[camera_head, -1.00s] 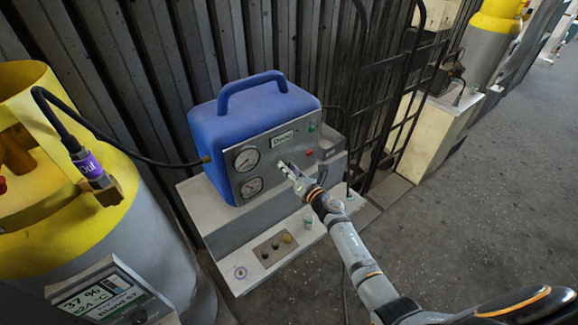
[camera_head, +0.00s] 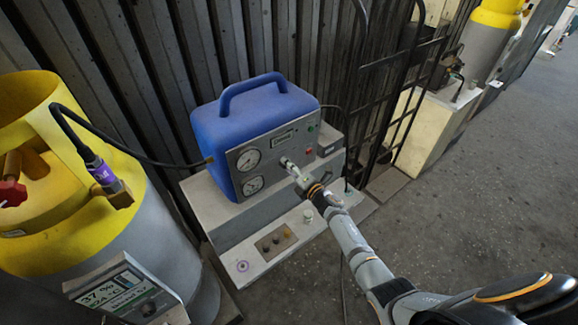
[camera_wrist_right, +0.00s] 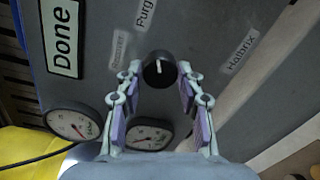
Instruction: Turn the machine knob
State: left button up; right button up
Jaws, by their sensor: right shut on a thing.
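The blue machine (camera_head: 245,115) has a grey front panel with gauges and a display. Its black round knob (camera_wrist_right: 158,70) shows in the right wrist view, with a white pointer mark facing up in the picture, between Recover and Purge labels on one side and Halbrix on the other. My right gripper (camera_head: 287,163) reaches the panel in the head view. In the wrist view my right gripper (camera_wrist_right: 159,78) has one finger on each side of the knob and is shut on it. The fingers mostly hide the knob in the head view. My left gripper is out of view.
A yellow and grey cylinder (camera_head: 60,240) with a hose and a small display stands at the left. A plinth (camera_head: 255,255) with small buttons lies below the machine. A black rack (camera_head: 400,95) stands to the right. Open floor (camera_head: 480,190) lies further right.

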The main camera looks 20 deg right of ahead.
dwell(0.5)
jog(key=o, duration=1.2)
jog(key=shift+c, duration=0.2)
jog(key=v, duration=1.2)
